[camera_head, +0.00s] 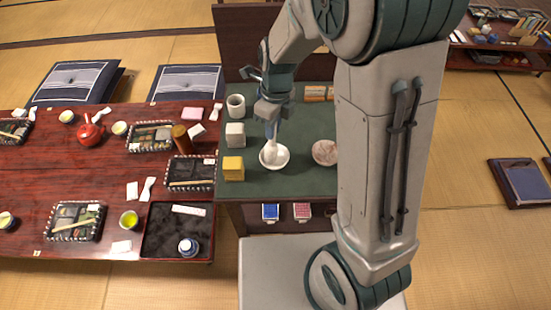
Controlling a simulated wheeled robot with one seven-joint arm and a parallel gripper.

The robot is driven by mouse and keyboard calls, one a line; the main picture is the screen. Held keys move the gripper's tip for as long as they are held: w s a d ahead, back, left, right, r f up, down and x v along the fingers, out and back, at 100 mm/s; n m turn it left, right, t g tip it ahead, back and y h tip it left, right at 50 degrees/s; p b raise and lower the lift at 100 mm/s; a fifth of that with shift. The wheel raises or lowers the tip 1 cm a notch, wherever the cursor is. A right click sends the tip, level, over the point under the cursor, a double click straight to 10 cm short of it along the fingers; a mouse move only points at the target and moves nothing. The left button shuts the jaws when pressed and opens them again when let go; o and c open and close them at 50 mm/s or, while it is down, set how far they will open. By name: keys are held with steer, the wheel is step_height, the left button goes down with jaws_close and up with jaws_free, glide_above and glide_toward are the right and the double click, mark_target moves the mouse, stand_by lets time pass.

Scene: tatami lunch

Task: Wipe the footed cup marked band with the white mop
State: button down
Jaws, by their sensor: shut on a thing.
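My gripper (271,112) points down over the green-topped counter and is shut on a slim pale thing, apparently the white mop (271,145). Its lower end is over or in a round white dish (274,159); I cannot tell whether it touches. A small white cup with blue marking (188,247) stands upright on the black tray (160,250) at the front right of the red table. It may be the footed cup, but its foot and band are too small to make out. My gripper is well apart from it, up and to the right.
On the counter (222,197) stand a yellow block (233,168), a white block (235,135), a pale cup (236,106) and a pinkish dish (325,152). The red table (100,190) holds lunch boxes, a red teapot (90,131) and a brown cylinder (181,137). My arm hides the counter's right part.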

steer(key=n, duration=0.3)
steer(key=shift+d, duration=0.1)
steer(key=n, duration=0.4)
steer(key=shift+w+d+h, duration=0.1)
steer(key=shift+d+h, duration=0.05)
steer(key=shift+h, duration=0.25)
steer(key=n, duration=0.6)
steer(key=shift+d+r+n+h, duration=0.1)
steer(key=shift+d+n+h, duration=0.15)
steer(key=shift+n+h, duration=0.15)
